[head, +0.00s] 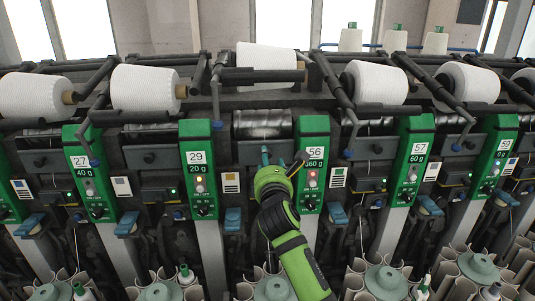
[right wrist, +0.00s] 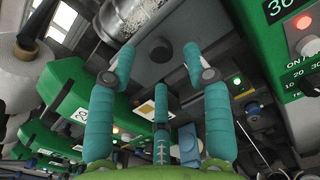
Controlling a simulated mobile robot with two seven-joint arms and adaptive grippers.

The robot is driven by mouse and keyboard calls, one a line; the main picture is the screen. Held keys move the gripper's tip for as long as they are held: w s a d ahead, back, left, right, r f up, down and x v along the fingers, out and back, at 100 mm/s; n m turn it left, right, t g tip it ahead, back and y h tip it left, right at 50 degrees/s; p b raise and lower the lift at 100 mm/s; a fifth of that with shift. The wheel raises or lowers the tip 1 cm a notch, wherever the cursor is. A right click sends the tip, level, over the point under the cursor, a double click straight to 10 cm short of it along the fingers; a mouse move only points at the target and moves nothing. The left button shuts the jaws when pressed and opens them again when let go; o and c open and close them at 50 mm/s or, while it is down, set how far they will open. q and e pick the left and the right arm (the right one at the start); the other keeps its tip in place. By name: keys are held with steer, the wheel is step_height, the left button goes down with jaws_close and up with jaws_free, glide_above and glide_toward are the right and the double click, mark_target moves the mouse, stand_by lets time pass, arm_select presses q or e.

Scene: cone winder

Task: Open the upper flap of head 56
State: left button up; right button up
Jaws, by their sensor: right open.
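Head 56 has a green panel (head: 313,165) with a white number plate and a red light. To its left, below the dark drum (head: 262,122), is the grey upper flap (head: 247,153), which looks shut. In the right wrist view the flap (right wrist: 172,74) bears a round black knob (right wrist: 161,52). My right gripper (head: 268,157) is in front of this flap and partly covers it. In the right wrist view its teal fingers (right wrist: 158,58) are spread open, one on each side of the knob. Contact cannot be told. My left gripper is not in view.
Heads 29 (head: 199,170) and 57 (head: 415,160) stand on either side. A white cone (head: 267,68) lies above head 56, with dark bars (head: 262,77) in front of it. Blue levers (head: 233,218) and bobbin holders (head: 273,288) are lower down.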

steer(key=shift+w, duration=2.35)
jaws_close()
